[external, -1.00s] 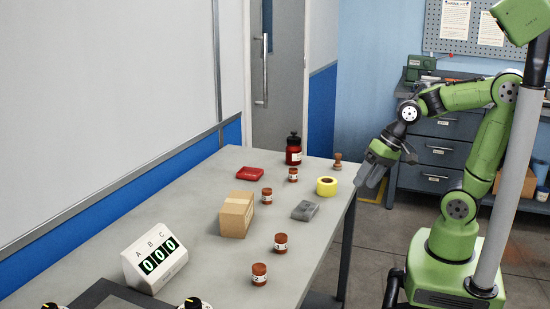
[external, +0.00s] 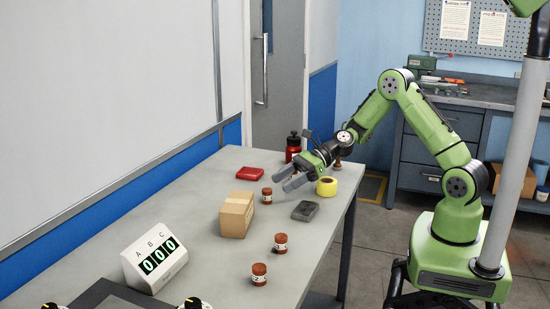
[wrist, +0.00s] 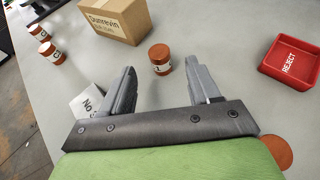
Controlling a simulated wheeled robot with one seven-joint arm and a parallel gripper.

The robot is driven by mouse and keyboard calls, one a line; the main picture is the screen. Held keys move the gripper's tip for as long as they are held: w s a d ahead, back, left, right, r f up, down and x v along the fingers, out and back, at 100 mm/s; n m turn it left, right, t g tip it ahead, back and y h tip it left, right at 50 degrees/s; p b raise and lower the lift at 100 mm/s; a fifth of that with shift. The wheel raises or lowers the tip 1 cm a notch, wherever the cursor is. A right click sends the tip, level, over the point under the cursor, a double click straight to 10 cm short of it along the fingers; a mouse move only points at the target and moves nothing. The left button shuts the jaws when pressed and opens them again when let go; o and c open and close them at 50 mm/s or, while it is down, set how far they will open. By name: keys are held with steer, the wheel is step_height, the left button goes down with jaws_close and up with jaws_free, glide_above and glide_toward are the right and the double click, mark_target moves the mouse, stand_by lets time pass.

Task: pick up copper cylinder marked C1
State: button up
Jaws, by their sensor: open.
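Several copper-brown cylinders with white labels stand on the bench; I cannot read C1 on any of them. One cylinder (external: 267,198) stands beside the cardboard box, and it also shows in the wrist view (wrist: 160,59), upright just beyond and between my fingertips. My gripper (external: 281,183) is open and empty above the bench, apart from that cylinder; in the wrist view its fingers (wrist: 160,82) are spread wide. Another cylinder (wrist: 277,151) is partly hidden by my gripper. Two more cylinders, one (external: 280,242) and one (external: 259,274), stand nearer the front.
The cardboard box (external: 236,215) stands left of the nearest cylinder. A red reject tray (wrist: 291,62), red bottle (external: 293,147), yellow tape roll (external: 327,187) and dark grey block (external: 305,211) are around my gripper. A counter display (external: 155,262) stands at the front left.

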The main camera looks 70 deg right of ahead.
mark_target(267, 190)
steer(key=b+x, duration=0.2)
steer(key=x, duration=0.5)
steer(key=shift+s+f, duration=0.1)
steer(key=shift+d, duration=0.1)
jaws_close()
